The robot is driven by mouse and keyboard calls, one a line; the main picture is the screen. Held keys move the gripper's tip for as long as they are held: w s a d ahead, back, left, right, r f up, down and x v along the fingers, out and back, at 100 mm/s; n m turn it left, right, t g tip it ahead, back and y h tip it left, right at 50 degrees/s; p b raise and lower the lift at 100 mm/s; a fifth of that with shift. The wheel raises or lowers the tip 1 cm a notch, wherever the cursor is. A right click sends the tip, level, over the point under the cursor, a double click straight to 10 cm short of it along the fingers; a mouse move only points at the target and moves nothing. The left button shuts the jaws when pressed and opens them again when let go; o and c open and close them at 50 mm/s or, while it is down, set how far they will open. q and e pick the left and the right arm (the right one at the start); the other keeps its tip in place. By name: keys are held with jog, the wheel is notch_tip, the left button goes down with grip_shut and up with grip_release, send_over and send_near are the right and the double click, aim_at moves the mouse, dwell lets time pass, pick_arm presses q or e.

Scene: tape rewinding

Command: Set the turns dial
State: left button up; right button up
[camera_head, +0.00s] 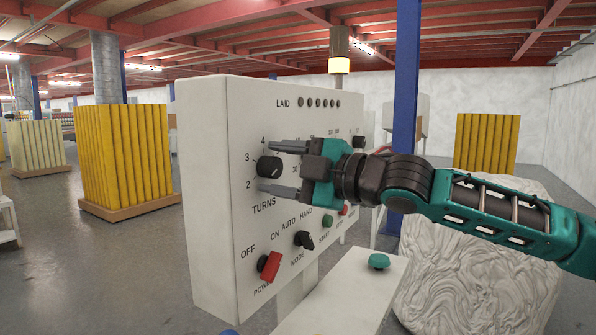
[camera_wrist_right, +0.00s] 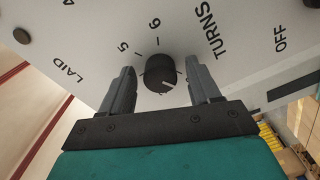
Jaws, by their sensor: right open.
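The turns dial (camera_head: 269,167) is a round black knob on the front of the white control panel (camera_head: 207,200), with the numbers 2, 3 and 4 showing around it. My right gripper (camera_head: 267,166) is open, one finger above the dial and one below it. In the right wrist view the dial (camera_wrist_right: 160,73) lies between the fingertips of my right gripper (camera_wrist_right: 161,72), with a gap on both sides. A white mark shows on the dial, but I cannot tell surely which number it points to. My left gripper is not in view.
Below the dial are a red power switch (camera_head: 269,265), a black mode switch (camera_head: 304,240) and a green button (camera_head: 328,221). A row of LAID lamps (camera_head: 319,103) is above. A green button (camera_head: 379,261) sits on a white stand at the front. A wrapped bale (camera_head: 480,265) stands at right.

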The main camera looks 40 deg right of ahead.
jog(key=shift+s+d+f+b, duration=0.2)
jog(key=shift+s+b, duration=0.1)
jog(key=shift+b, duration=0.2)
jog(key=shift+s+d+b, duration=0.25)
jog(key=shift+s+b, duration=0.3)
jog(key=shift+b, duration=0.2)
jog(key=shift+s+b, duration=0.25)
jog(key=shift+b, duration=0.1)
jog(key=shift+s+d, duration=0.1)
jog(key=shift+s, duration=0.25)
jog(key=shift+s+d+b, duration=0.3)
jog(key=shift+s+b, duration=0.35)
jog(key=shift+b, duration=0.05)
send_near(278, 170)
jog(key=v, duration=0.3)
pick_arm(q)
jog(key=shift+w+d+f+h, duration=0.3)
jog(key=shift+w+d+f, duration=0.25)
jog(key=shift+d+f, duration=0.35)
pick_arm(e)
jog(key=shift+s, duration=0.25)
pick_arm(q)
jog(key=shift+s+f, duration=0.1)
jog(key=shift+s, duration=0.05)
